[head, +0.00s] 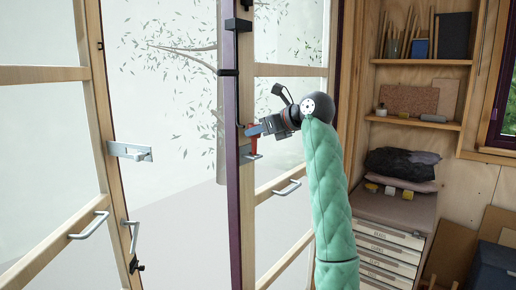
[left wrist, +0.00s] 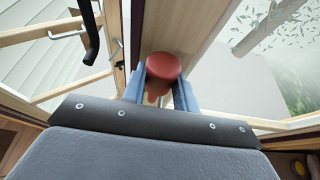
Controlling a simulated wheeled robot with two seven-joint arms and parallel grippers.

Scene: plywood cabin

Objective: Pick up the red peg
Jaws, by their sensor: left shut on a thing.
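The red peg (head: 252,143) is upright at the edge of the door post, at the middle of the head view. In the left wrist view its round red head (left wrist: 163,67) sits between two blue fingers. My left gripper (head: 256,130), on the green-sleeved arm, is shut on the red peg from the right. The peg's lower part is mostly hidden, and I cannot tell whether it is still seated in the metal fitting (head: 251,157) just below it. My right gripper is not in view.
Glazed wooden doors with a dark post (head: 233,200) stand close around the gripper. Metal handles (head: 88,226) and a latch (head: 130,152) stick out at the left. A shelf (head: 415,121) and a drawer unit (head: 385,240) stand at the right.

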